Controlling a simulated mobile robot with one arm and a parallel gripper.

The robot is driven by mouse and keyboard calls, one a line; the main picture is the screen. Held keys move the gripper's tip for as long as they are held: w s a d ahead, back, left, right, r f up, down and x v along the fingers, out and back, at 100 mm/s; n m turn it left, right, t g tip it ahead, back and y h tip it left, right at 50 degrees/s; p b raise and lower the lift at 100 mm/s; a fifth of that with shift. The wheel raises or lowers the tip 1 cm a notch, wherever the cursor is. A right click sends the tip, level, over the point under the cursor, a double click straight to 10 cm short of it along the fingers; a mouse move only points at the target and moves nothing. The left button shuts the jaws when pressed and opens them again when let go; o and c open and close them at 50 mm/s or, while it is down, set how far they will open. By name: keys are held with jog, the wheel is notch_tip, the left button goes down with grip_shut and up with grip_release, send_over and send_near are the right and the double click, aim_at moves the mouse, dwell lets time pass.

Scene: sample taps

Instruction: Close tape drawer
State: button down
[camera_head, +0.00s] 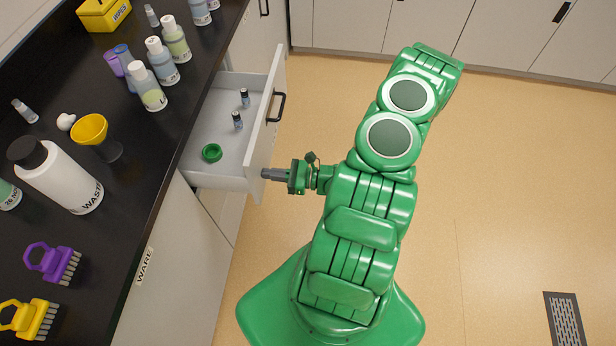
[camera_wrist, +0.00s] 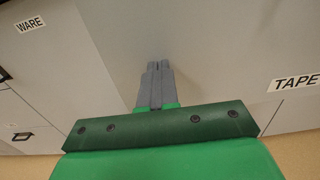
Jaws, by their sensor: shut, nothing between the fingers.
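The drawer (camera_head: 222,181) stands pulled out from the counter's front in the head view. It has a pale front panel (camera_head: 262,150) and a black handle (camera_head: 278,105). A green ring (camera_head: 212,153) and two small dark vials (camera_head: 237,120) lie inside. My gripper (camera_head: 266,174) is shut and empty, with its grey tips at the near end of the front panel, on the outer side. I cannot tell whether they touch it. In the wrist view the shut fingers (camera_wrist: 158,68) point at a pale panel, with a TAPE label (camera_wrist: 294,82) to their right.
The black counter (camera_head: 150,215) holds several bottles, a white WASTE bottle (camera_head: 60,178), a yellow funnel (camera_head: 89,129) and brushes. A WARE label (camera_head: 145,267) is on the cabinet; it also shows in the wrist view (camera_wrist: 30,24).

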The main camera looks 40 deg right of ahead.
send_over(219, 168)
jog(key=s+a, duration=0.2)
jog(key=a, duration=0.2)
jog(key=shift+w, duration=0.25)
jog(key=shift+w+a+r, duration=0.1)
jog(key=shift+w+a, duration=0.05)
jog(key=shift+w, duration=0.1)
dwell(0.4)
jog(key=shift+w+r, duration=0.1)
jog(key=shift+r, duration=0.1)
dwell(0.4)
jog(key=shift+f+v, duration=0.1)
jog(key=shift+v, duration=1.15)
jog(key=shift+f+v, duration=0.15)
jog(key=shift+v, duration=5.95)
